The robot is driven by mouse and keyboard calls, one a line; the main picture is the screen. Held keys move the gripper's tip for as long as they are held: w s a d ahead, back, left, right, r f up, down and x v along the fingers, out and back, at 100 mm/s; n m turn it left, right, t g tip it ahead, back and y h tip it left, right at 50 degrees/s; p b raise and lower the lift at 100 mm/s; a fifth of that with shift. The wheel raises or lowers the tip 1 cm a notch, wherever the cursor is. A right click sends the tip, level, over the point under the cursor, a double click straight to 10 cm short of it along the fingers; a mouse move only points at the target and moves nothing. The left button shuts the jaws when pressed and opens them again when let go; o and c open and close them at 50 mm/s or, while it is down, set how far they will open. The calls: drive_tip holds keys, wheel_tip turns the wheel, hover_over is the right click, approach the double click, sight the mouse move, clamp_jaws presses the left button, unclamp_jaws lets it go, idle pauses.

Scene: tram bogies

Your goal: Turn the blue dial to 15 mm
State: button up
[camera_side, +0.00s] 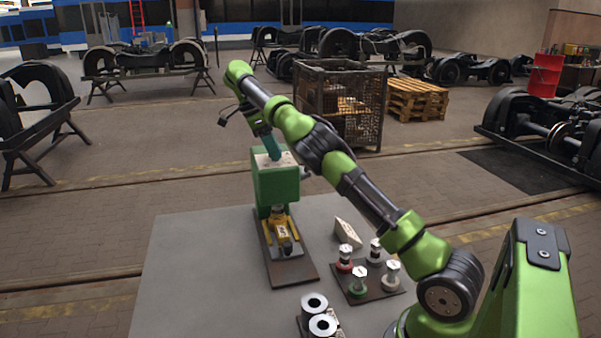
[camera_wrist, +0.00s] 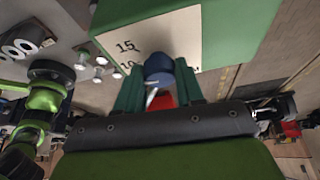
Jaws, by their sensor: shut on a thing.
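The blue dial (camera_wrist: 158,68) is on the white scale plate (camera_wrist: 180,38) on top of the green housing (camera_wrist: 235,35). The numbers 15 and 10 show on the plate to the left of the dial. My gripper (camera_wrist: 159,85) has its green fingers on both sides of the dial and is shut on it. A short white mark shows just below the dial between the fingers; I cannot tell which number it points to. In the side view my gripper (camera_side: 272,150) reaches down onto the top of the green housing (camera_side: 275,187), and the dial is hidden there.
A yellow device (camera_side: 283,234) stands in front of the housing on a dark base plate. To its right are a white wedge-shaped block (camera_side: 348,233) and a dark board (camera_side: 368,288) with several knobs. The table's left side is clear.

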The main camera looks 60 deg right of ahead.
drive_tip(key=shift+r, duration=0.1)
drive_tip(key=o, duration=1)
drive_tip(key=shift+o, duration=0.2)
